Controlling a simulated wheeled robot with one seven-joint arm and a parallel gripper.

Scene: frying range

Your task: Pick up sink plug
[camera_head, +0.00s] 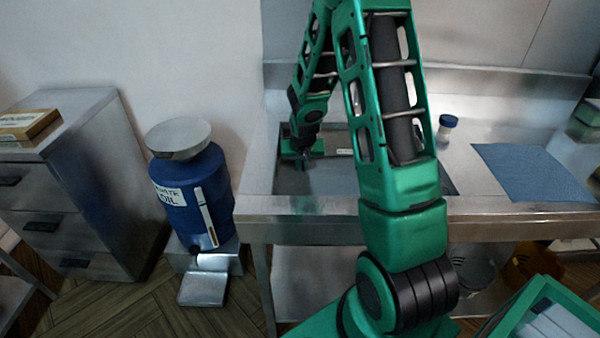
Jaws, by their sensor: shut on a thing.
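My gripper (304,163), green and dark, points down at the left part of the sink basin (335,180) in the steel counter. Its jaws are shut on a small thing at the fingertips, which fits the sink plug. The plug itself is too small and too covered by the fingers to make out its shape. I cannot tell whether it touches the basin floor. My green arm crosses in front of the basin and hides its right part.
A small jar with a blue lid (447,127) and a blue cloth (535,172) are on the counter right of the basin. A blue waste oil drum (180,200) stands left of the counter, near a steel drawer cabinet (90,185). A green crate (515,305) is at lower right.

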